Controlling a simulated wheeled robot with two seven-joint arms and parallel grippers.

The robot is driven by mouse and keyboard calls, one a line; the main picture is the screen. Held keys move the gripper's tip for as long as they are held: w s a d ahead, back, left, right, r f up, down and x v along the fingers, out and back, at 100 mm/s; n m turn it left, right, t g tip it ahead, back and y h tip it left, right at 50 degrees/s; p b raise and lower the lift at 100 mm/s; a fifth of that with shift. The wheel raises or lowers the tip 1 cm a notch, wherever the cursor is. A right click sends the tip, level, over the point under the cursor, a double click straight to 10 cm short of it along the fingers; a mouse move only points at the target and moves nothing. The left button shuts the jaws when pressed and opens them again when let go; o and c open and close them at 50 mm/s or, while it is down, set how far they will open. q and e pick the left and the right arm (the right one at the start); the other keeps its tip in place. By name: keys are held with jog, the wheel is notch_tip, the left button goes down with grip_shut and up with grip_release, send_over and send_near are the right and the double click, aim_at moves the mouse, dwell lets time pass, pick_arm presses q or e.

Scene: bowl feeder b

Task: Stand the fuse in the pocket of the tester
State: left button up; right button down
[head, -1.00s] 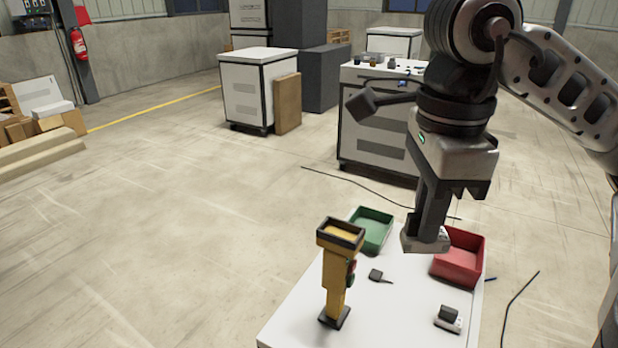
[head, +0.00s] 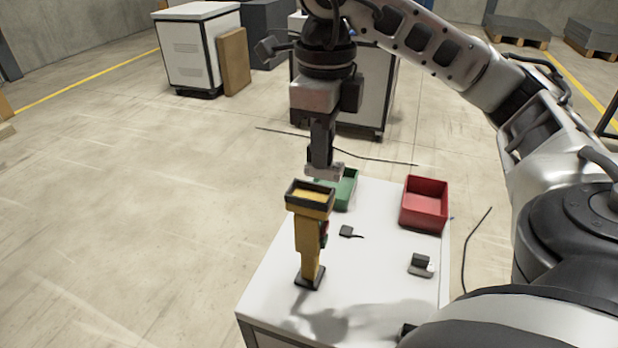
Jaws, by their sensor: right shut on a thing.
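The tester (head: 308,240) is a yellow post on a dark foot. It stands upright on the white table, with a dark-rimmed yellow pocket (head: 309,195) on top and a red button on its side. My right gripper (head: 322,165) is shut on a small light grey piece, the fuse (head: 325,173). It holds the fuse just above and behind the right back edge of the pocket, apart from it as far as I can tell. The fingers hide part of the fuse. My left gripper is out of view.
On the white table (head: 375,300) are a green bin (head: 347,190) behind the tester, a red bin (head: 424,204) at the right, a small dark corded item (head: 347,231) and a grey block with a dark top (head: 421,265). The table's front middle is clear.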

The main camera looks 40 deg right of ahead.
jog(key=shift+w+a+f, duration=0.1)
jog(key=shift+w+f, duration=0.9)
jog(key=shift+f, duration=0.15)
jog(key=f, duration=0.2)
jog(key=f+b, duration=0.1)
jog(key=shift+w+f, duration=0.15)
jog(key=shift+w, duration=0.15)
jog(key=shift+f, duration=0.2)
jog(key=shift+f, duration=0.15)
jog(key=c, duration=1.4)
grip_release()
